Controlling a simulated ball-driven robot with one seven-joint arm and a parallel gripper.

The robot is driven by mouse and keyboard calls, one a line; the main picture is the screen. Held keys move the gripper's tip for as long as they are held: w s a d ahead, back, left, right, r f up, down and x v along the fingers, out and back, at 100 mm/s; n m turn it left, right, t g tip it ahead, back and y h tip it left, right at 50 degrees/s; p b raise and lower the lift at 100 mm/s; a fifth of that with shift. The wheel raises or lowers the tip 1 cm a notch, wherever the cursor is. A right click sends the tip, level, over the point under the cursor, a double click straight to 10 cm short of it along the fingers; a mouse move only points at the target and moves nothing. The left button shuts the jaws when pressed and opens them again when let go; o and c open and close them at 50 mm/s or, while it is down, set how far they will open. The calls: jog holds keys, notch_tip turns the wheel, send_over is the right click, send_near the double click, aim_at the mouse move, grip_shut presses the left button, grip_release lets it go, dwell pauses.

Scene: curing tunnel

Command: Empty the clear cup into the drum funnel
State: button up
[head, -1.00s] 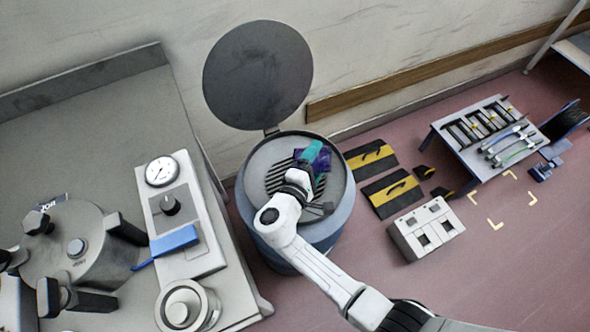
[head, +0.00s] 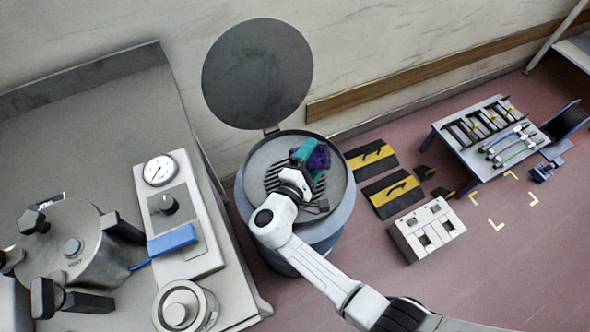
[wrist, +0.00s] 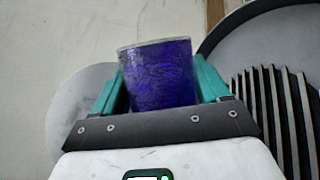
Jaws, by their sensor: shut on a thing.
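My gripper (head: 308,160) has teal fingers and is shut on the clear cup (wrist: 160,75), holding it over the drum funnel (head: 262,160). The cup holds dark purple-blue contents, which reach close to its rim in the wrist view. In the head view the cup (head: 319,157) is a small purple patch, partly hidden by the fingers; its exact tilt is hard to tell. The funnel is a round grey dish with dark slotted bars, which also show at the right of the wrist view (wrist: 268,110). The drum (head: 335,226) below it is blue-grey.
The round dark lid (head: 257,74) stands open behind the drum. A grey bench (head: 95,110) with a gauge unit (head: 160,168) and a lidded pot (head: 75,235) is at left. Black-yellow mats (head: 390,190), a white box (head: 427,230) and a tool rack (head: 487,135) are at right.

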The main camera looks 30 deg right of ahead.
jog(key=shift+w+a+r+n+t+h+b, duration=0.15)
jog(key=shift+a+n+h+b, duration=0.1)
jog(key=shift+n, duration=0.25)
jog(key=shift+w+a+r+n+t+h+b, duration=0.15)
jog(key=shift+a+n+b, duration=0.1)
jog(key=shift+n, duration=0.25)
jog(key=shift+w+a+r+n+t+h+b, duration=0.15)
jog(key=shift+a+n+t+b, duration=0.15)
jog(key=shift+n, duration=0.4)
jog(key=shift+w+a+f+n+t+h+b, duration=0.15)
jog(key=shift+a+n+t+h+b, duration=0.1)
jog(key=shift+n, duration=0.45)
jog(key=shift+w+a+r+n+t+h+b, duration=0.15)
jog(key=shift+a+n+t+b, duration=0.15)
jog(key=shift+n, duration=0.4)
